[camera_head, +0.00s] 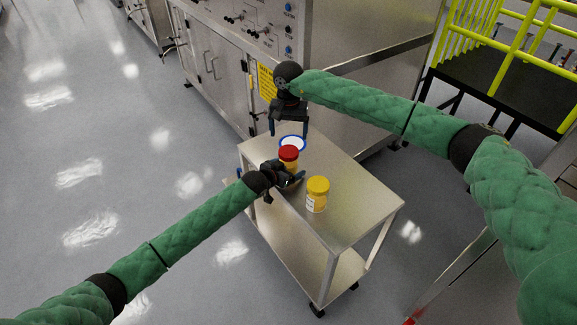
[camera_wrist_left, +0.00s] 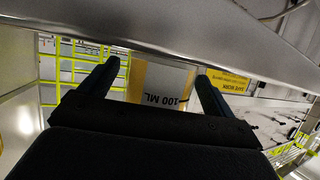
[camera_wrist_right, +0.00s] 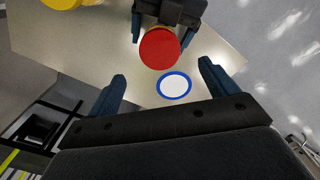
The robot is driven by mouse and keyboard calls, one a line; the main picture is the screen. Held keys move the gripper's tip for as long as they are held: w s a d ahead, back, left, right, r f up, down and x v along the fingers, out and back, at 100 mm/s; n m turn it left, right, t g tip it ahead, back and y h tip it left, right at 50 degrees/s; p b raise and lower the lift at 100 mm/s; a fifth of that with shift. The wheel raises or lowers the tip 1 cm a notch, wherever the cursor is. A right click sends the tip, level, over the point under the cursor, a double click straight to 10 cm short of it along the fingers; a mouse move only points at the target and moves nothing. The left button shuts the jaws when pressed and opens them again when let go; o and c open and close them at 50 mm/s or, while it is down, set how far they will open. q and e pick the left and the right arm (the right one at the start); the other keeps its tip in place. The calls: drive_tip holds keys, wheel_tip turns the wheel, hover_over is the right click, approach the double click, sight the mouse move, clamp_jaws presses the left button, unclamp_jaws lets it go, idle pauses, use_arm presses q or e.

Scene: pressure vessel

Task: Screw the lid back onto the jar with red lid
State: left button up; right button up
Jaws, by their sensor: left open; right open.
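The jar with the red lid (camera_head: 289,153) stands upright on the metal cart, its red lid on top; I cannot tell how tight it is. The red lid (camera_wrist_right: 160,48) shows from above in the right wrist view. My left gripper (camera_head: 290,181) is open and low beside the jar, its fingers on either side of the jar body. The label "100 ML" (camera_wrist_left: 172,88) shows between them in the left wrist view. My right gripper (camera_head: 288,130) is open and empty, pointing down above the lid and the white disc.
A white disc with a blue rim (camera_head: 292,143) lies on the cart behind the jar; it also shows in the right wrist view (camera_wrist_right: 174,86). A jar with a yellow lid (camera_head: 317,194) stands to the right. The cart top (camera_head: 350,212) is clear at the right. A steel cabinet stands behind.

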use_arm(q)
drive_tip(key=shift+d, duration=0.1)
drive_tip(key=c, duration=1.6)
clamp_jaws()
use_arm(e)
drive_tip(key=shift+r, duration=0.2)
drive_tip(key=m, duration=0.4)
drive_tip(key=shift+d+f, duration=0.1)
drive_tip(key=shift+d, duration=0.25)
drive_tip(key=m, duration=0.5)
drive_tip(key=shift+a+f, duration=0.1)
drive_tip(key=shift+a, duration=0.25)
